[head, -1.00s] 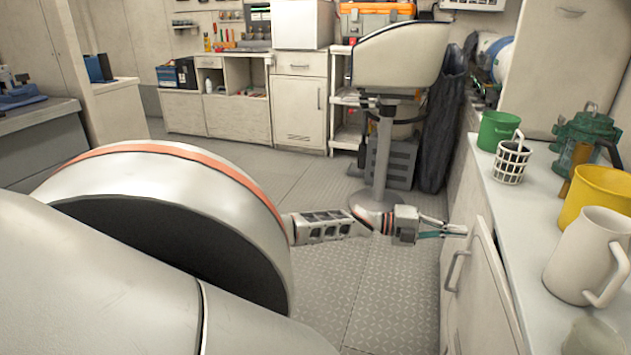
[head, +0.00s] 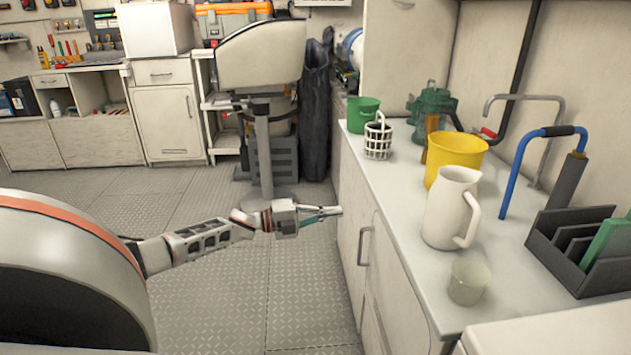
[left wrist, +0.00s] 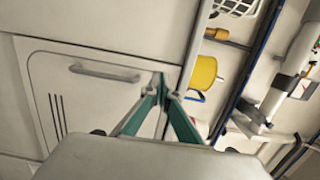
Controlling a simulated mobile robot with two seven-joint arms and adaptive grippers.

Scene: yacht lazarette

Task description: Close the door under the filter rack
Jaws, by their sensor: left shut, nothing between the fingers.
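A pale cabinet door (head: 357,283) with a grey bar handle (head: 365,246) is in the counter front, right of centre in the head view. I cannot tell for certain whether it is flush or slightly ajar. A dark slotted rack (head: 580,250) with a green panel, perhaps the filter rack, stands on the counter. My left gripper (head: 338,211) is shut and empty, just left of and above the handle. In the left wrist view, its teal fingers meet at the tips (left wrist: 165,85), in front of a pale panel (left wrist: 95,105) with a handle and slots. My right gripper is out of view.
The counter (head: 400,190) holds a green tub (head: 362,115), a white basket (head: 378,142), a yellow bucket (head: 455,155), a white jug (head: 449,208) and a cup (head: 468,281). A stool (head: 262,150) stands behind my left gripper. The floor (head: 230,300) beside the counter is clear.

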